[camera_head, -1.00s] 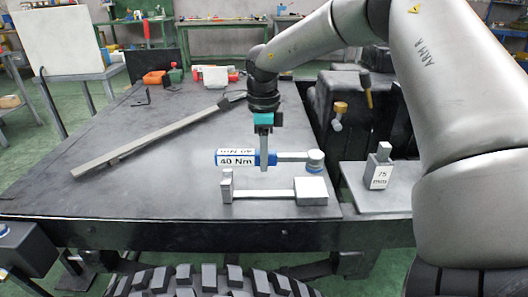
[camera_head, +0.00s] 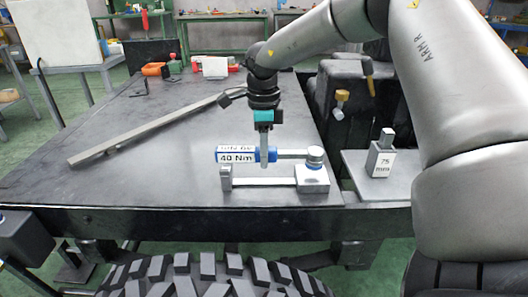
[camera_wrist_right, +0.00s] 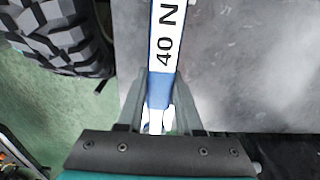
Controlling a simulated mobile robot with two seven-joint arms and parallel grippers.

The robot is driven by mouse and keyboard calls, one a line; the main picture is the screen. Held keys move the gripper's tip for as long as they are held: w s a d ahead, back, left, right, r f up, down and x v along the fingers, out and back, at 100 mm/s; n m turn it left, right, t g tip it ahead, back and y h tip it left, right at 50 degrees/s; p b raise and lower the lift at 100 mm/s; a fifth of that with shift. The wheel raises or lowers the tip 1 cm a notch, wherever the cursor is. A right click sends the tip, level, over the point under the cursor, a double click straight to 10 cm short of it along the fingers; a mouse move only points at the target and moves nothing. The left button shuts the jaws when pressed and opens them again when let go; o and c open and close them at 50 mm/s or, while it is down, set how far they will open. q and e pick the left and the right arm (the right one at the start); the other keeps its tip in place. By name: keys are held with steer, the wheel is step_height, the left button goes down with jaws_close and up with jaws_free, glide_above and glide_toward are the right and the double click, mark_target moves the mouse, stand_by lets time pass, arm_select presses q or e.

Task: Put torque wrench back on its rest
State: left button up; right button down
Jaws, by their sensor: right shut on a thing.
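The torque wrench (camera_head: 235,157) has a blue and white handle marked 40 Nm, a grey shaft and a round head at its right end. My right gripper (camera_head: 264,161) points down and is shut on the handle's blue part near the shaft. The right wrist view also shows the wrench's handle (camera_wrist_right: 166,40) between the fingers. The rest (camera_head: 262,182) is a low bar with a small post at left and a wider block at right. The wrench lies level just above and behind it in the head view, its head over the block. I cannot tell whether they touch. My left gripper is out of view.
A grey block marked 75 mm (camera_head: 380,158) stands on a side plate (camera_head: 360,192) to the right. A long bar (camera_head: 150,132) lies across the table behind at left. A big tyre (camera_head: 205,278) is in front of the table.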

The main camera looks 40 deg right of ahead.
steer(key=shift+f+b, duration=0.15)
steer(key=shift+b, duration=0.45)
stand_by(1.1)
steer(key=shift+f+b, duration=0.95)
steer(key=shift+b, duration=0.1)
stand_by(0.5)
steer(key=shift+c, duration=2.4)
jaws_free()
steer(key=shift+r+p, duration=2.25)
steer(key=shift+r, duration=1.25)
